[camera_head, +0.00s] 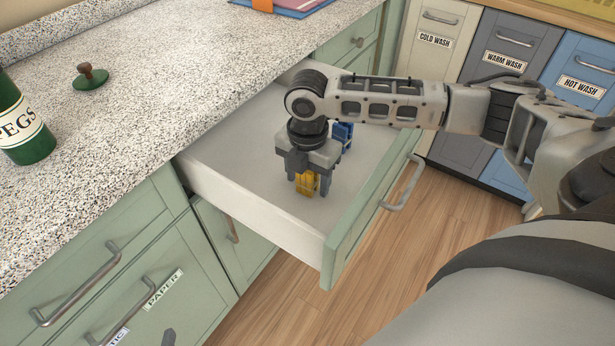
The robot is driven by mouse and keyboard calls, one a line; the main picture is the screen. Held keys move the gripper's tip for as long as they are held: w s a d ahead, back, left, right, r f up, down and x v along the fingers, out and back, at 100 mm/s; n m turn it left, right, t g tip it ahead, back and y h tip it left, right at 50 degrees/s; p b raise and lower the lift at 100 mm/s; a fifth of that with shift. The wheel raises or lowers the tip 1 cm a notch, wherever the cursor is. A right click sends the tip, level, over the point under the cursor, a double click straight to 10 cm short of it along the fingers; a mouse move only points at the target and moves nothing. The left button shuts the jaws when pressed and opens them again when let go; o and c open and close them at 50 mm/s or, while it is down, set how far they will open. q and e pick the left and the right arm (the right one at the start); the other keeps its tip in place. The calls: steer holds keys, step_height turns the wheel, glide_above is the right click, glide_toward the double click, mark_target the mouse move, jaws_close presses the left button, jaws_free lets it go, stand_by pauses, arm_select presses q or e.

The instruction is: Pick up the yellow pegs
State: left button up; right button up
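The yellow pegs (307,184) are in the open drawer (245,193), toward its front. My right gripper (308,178) points down into the drawer, with its fingers on either side of the yellow pegs. The pegs fill most of the gap between the fingers, and I cannot tell whether the fingers press on them. The gripper hides the upper part of the pegs. Blue pegs (343,134) lie farther back in the same drawer, partly behind the gripper. A green jar labelled PEGS (22,125) stands on the counter at the far left. My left gripper is not in view.
The jar's green lid with a brown knob (90,78) lies on the speckled counter (190,65). The drawer walls and its front with a metal handle (402,185) surround the gripper. Labelled laundry bins (505,60) stand at the back right.

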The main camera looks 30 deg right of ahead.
steer(key=c, duration=1)
steer(key=shift+r, duration=0.1)
